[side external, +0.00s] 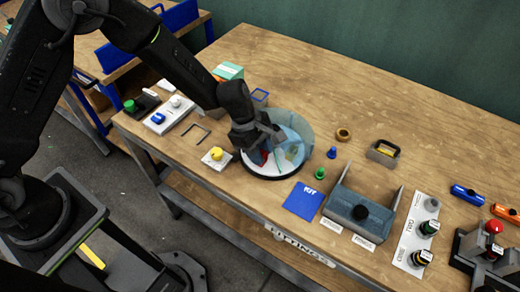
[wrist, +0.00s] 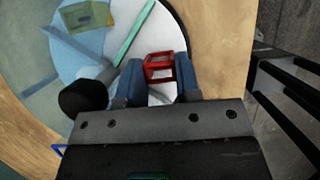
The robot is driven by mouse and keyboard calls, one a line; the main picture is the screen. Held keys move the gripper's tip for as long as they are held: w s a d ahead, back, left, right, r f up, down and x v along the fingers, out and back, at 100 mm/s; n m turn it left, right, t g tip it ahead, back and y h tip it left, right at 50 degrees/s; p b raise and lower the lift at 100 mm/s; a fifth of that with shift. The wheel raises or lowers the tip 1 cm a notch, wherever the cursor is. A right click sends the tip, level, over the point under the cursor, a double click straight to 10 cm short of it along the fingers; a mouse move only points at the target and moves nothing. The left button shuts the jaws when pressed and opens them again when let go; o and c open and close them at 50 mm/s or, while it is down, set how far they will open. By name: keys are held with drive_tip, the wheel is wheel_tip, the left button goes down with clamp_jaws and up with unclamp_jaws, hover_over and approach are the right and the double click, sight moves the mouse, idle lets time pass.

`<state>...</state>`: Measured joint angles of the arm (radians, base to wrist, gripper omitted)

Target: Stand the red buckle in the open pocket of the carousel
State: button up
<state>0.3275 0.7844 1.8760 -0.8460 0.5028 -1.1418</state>
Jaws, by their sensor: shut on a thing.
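The red buckle (wrist: 160,68), a small open rectangular frame, is between the blue fingers of my gripper (wrist: 160,78) in the wrist view. My gripper is shut on it. In the side view my gripper (side external: 263,150) reaches down into the round carousel (side external: 277,176), and only a bit of red shows below it. The carousel has a dark rim, a white floor and a clear bluish cover over part of it. The buckle is over the uncovered white part, beside a teal divider (wrist: 135,35). I cannot tell whether it touches the floor.
A yellowish-green piece (wrist: 88,16) lies under the cover. A dark round knob (wrist: 83,98) is left of the fingers. The table behind is largely clear.

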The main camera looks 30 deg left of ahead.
drive_tip(key=o, duration=0.6)
drive_tip(key=s+a+r+m+t, duration=0.1)
drive_tip(key=s+a+r+m, duration=0.25)
drive_tip(key=r, duration=0.45)
drive_tip(key=s+a+r+m+t+y, duration=0.15)
drive_tip(key=a+r, duration=0.25)
drive_tip(key=r, duration=0.4)
drive_tip(key=s+a+r+m, duration=0.3)
drive_tip(key=a+r, duration=0.1)
drive_tip(key=r, duration=0.3)
drive_tip(key=shift+s+a+r+m+t+y, duration=0.5)
drive_tip(key=shift+s+a+r+m, duration=0.3)
drive_tip(key=shift+s+a+m, duration=1.1)
drive_tip(key=shift+s+a+r+m+t+y, duration=0.65)
drive_tip(key=shift+s+m, duration=0.8)
drive_tip(key=shift+s, duration=1.1)
drive_tip(key=shift+s+a+r+m+t+y, duration=0.35)
drive_tip(key=shift+s+a+r+m, duration=0.6)
drive_tip(key=shift+s+a+m, duration=0.95)
drive_tip(key=shift+s+d+n, duration=0.25)
drive_tip(key=shift+s+d, duration=0.1)
drive_tip(key=shift+d, duration=0.25)
